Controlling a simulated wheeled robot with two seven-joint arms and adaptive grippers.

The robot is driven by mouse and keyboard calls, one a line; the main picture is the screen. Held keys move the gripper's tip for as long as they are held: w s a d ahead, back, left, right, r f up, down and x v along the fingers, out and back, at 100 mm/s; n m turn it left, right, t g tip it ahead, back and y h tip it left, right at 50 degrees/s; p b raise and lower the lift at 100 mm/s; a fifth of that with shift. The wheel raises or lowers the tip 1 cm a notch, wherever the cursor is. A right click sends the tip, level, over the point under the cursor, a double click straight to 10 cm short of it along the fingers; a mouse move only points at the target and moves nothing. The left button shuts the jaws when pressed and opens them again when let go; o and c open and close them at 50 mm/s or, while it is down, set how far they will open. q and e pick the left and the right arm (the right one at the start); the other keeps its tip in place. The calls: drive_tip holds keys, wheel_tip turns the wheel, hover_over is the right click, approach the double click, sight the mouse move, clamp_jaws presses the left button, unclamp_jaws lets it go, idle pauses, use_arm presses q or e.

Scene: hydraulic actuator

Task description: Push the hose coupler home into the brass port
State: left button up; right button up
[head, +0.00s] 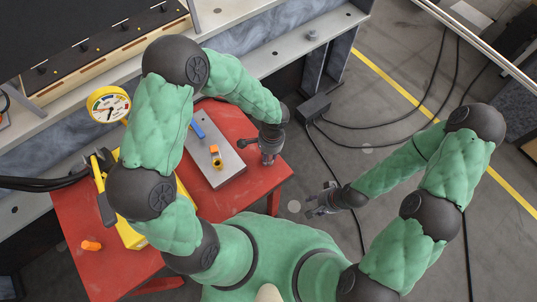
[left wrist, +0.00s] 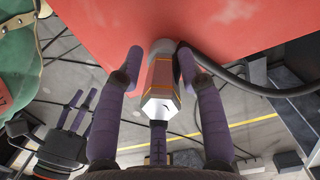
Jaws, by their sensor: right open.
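The hose coupler, probably the grey and orange hexagonal piece (left wrist: 160,85) in the left wrist view, stands between the fingers of my left gripper (left wrist: 160,62), its pale end towards the camera. Gaps show beside it, so the gripper looks open around it. In the head view my left gripper (head: 267,158) is at the red table's right edge and hides the coupler. The brass port seems to be the small brass-orange fitting (head: 217,162) on a grey metal block (head: 220,176), left of that gripper. My right gripper (head: 322,203) is open and empty, off the table; it also shows in the left wrist view (left wrist: 78,105).
The red table (head: 262,190) also holds a yellow unit (head: 130,235) with a round gauge (head: 108,105), partly behind my left arm. A loose orange piece (head: 91,245) lies at the front left. A black hose (left wrist: 235,72) runs beside the coupler. Cables cross the floor.

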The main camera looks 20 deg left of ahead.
use_arm(q)
clamp_jaws()
